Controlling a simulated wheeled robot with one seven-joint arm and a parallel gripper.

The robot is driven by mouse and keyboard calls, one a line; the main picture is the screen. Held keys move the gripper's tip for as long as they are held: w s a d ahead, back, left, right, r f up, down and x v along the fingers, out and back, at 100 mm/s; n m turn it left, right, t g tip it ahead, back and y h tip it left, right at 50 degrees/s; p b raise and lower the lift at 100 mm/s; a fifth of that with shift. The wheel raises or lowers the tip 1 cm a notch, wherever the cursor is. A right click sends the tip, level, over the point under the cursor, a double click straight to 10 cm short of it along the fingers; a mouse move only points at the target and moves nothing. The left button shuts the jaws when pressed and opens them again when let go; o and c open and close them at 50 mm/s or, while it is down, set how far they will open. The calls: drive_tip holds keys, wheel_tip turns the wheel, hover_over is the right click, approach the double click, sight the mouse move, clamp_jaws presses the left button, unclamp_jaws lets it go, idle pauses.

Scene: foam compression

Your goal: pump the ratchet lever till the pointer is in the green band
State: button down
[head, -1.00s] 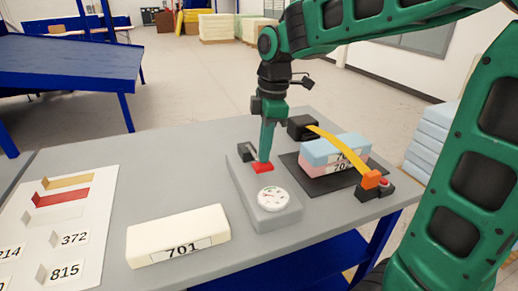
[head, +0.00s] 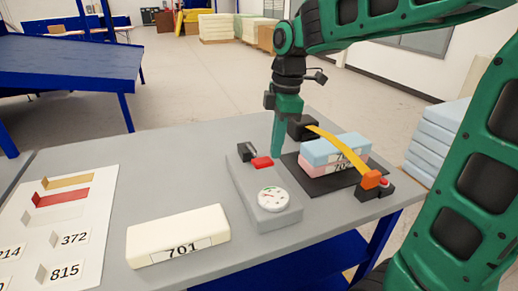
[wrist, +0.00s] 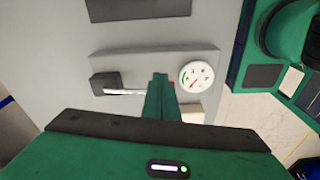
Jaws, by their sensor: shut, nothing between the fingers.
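The ratchet unit is a grey box (head: 254,190) on the table, with a black lever mount (head: 245,151) at its far end. The lever's red tip (head: 262,162) sits low over the box; the silver lever rod (wrist: 125,92) shows in the wrist view. The white round gauge (head: 272,199) is on the near end. In the wrist view the gauge (wrist: 196,76) shows a green mark at left and a red pointer-like mark, too small to read surely. My gripper (head: 277,155) is shut and empty, just right of the red tip; in the wrist view it hides most of that tip.
A yellow strap (head: 345,148) arches over blue and pink foam blocks (head: 330,165) on a dark mat, close right of my gripper. A cream block marked 701 (head: 178,235) lies front left. A white card (head: 60,265) with coloured pieces lies at far left.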

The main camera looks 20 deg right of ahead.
drive_tip(key=shift+r, duration=0.1)
wheel_tip(320, 180, up, 10)
drive_tip(key=d, duration=0.1)
drive_tip(key=shift+r, duration=0.25)
idle(0.7)
drive_tip(key=s+d+f+m, duration=0.7)
drive_tip(key=s+f+m, duration=0.2)
drive_tip(key=s+m, duration=0.2)
drive_tip(key=s+d+f+m+h, duration=0.1)
drive_tip(key=s+d+f+m, duration=0.6)
drive_tip(key=s+f+m, duration=0.2)
drive_tip(key=s+m, duration=0.2)
drive_tip(key=s, duration=0.1)
drive_tip(key=shift+f, duration=0.4)
drive_tip(key=shift+w+r, duration=0.1)
